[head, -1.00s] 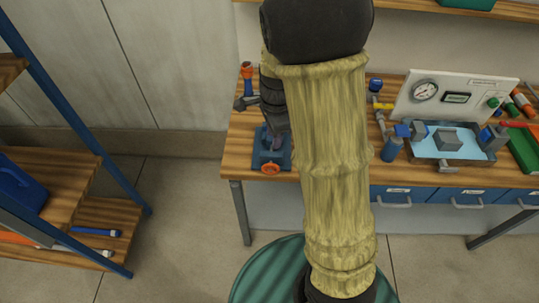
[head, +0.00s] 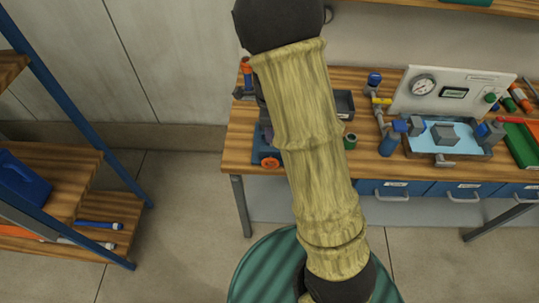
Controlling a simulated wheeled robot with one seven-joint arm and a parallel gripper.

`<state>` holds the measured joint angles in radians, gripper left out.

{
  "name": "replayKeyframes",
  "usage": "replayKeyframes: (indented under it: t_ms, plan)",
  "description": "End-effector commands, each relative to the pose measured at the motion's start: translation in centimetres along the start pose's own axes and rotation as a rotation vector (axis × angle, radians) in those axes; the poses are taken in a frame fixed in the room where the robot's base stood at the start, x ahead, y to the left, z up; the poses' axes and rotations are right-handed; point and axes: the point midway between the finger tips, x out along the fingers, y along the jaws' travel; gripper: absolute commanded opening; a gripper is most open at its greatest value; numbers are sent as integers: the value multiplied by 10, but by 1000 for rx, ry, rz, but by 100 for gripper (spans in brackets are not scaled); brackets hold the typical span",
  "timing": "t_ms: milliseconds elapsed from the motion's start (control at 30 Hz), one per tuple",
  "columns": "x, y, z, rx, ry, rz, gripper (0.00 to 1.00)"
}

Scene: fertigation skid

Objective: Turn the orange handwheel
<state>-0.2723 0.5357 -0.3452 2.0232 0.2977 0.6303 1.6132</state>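The orange handwheel (head: 270,163) is a small round wheel at the front of a blue fixture (head: 264,143) near the left front edge of the wooden bench. My arm crosses in front of the fixture's right side, so only its left part shows. The handwheel is mostly clear, close to the arm's left edge in the picture. My gripper is hidden behind my arm, so its fingers and its distance from the wheel cannot be seen.
On the bench (head: 235,151) an orange-topped item (head: 246,66) stands at the back left. A grey tray (head: 344,103) and a green cylinder (head: 350,141) are right of my arm. A gauge panel (head: 451,92) and water basin (head: 447,157) stand farther right. A shelf rack (head: 60,187) is at left.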

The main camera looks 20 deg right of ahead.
Motion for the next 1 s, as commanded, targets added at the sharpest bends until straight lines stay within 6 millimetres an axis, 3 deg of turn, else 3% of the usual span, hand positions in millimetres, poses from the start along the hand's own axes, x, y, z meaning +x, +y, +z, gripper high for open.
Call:
replayKeyframes:
  t_ms: [633,800,1000]
  plan:
    - [111,1,-1,3,1,4,33]
    - [130,0,-1,2,1,2,33]
    - [138,0,-1,2,1,0,33]
